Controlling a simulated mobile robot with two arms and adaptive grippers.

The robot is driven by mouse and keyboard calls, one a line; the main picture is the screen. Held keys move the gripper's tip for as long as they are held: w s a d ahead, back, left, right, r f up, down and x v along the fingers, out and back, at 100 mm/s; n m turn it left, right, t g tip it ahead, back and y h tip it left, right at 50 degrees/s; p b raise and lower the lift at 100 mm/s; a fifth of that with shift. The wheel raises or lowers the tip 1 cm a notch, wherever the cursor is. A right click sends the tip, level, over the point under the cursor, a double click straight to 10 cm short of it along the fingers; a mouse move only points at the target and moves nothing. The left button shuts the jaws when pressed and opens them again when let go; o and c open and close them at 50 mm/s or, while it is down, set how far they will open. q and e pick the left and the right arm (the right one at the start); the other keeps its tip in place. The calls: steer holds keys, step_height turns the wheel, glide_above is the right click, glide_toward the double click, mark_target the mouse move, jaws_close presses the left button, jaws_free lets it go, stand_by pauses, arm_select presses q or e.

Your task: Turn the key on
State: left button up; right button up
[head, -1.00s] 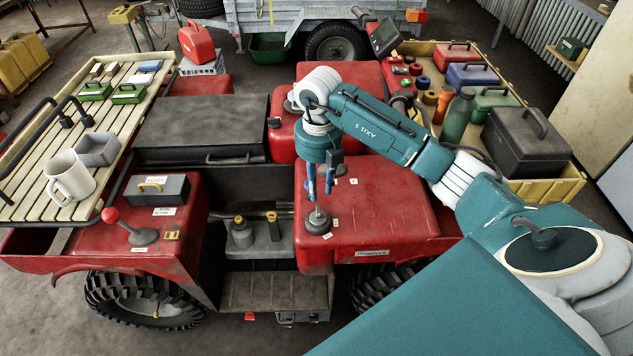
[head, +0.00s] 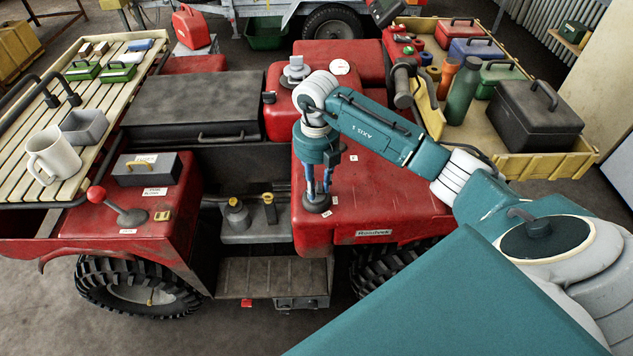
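My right gripper (head: 317,194) points straight down at the front left corner of the red body panel, its two blue fingers spaced apart. The fingertips are down at a round black base (head: 317,205), one finger on each side of its middle. A key is not clearly visible there; the fingers cover the middle of the base. I cannot tell whether they touch anything between them. My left gripper is out of view.
A red-knobbed lever (head: 97,194) and a grey box (head: 147,170) stand on the left fender. A slatted rack (head: 30,150) holds a white mug (head: 53,156). A yellow crate (head: 560,158) holds bottles and boxes at right. A handlebar grip (head: 403,88) is behind my arm.

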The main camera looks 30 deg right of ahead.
steer(key=shift+c, duration=0.3)
steer(key=c, duration=0.6)
steer(key=m+p, duration=0.1)
steer(key=m, duration=0.2)
steer(key=shift+r+p, duration=0.1)
steer(key=shift+p, duration=0.2)
steer(key=shift+m, duration=0.9)
steer(key=shift+s, duration=0.1)
